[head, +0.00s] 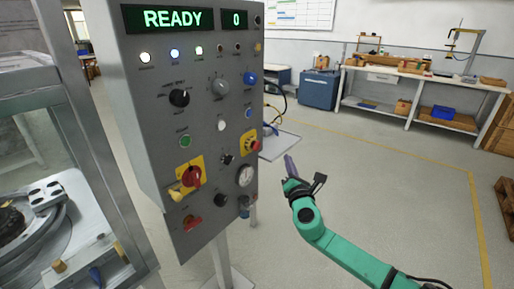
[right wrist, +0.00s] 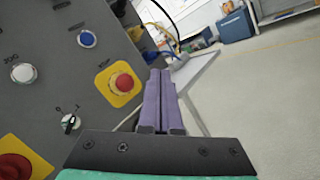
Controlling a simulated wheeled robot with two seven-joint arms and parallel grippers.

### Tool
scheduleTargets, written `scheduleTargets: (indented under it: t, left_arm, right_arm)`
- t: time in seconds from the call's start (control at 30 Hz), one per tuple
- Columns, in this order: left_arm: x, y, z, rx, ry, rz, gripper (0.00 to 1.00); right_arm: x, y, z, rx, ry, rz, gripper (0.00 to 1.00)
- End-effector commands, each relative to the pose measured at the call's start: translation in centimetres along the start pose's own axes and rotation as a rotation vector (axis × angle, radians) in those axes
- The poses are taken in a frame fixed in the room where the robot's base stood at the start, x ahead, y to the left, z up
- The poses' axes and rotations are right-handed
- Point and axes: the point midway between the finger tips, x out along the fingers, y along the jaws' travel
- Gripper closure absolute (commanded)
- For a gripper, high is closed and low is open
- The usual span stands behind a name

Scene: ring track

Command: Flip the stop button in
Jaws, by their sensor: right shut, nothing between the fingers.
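The stop button (head: 251,144) is a red round button on a yellow square plate at the right edge of the grey control panel (head: 150,110). In the right wrist view the stop button (right wrist: 122,83) shows left of the fingers, with a small label above it. My right gripper (head: 288,164) has purple fingers and is shut and empty. It is right of the panel and apart from the button, lower in the head view. In the right wrist view its fingers (right wrist: 160,98) are pressed together. My left gripper is not in view.
The display (head: 186,18) reads READY and 0. A glass-sided machine (head: 60,150) stands at left. Floor right of the panel is open.

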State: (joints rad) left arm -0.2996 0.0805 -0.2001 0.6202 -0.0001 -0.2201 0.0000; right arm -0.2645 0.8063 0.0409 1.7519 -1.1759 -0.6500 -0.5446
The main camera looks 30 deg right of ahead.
Motion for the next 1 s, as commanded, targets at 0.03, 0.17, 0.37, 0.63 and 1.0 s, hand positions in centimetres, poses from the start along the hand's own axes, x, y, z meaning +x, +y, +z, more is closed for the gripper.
scheduleTargets:
  t: [0.03,0.17,0.37,0.63,1.0]
  left_arm:
    - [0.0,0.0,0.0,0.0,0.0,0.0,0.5]
    - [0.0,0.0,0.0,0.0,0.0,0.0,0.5]
    - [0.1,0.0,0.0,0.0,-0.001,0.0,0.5]
    - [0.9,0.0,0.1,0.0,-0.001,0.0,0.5]
    - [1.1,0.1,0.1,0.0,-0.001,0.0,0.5]
  right_arm:
    - [0.1,0.1,-0.1,0.001,0.0,0.0,1.0]
    - [0.8,0.5,-0.5,0.004,-0.002,0.0,1.0]
    - [2.8,2.0,-1.9,0.005,-0.003,0.0,1.0]
    - [5.3,3.6,-4.0,0.005,-0.001,-0.003,1.0]
    - [6.1,4.4,-4.5,0.001,0.001,-0.001,1.0]
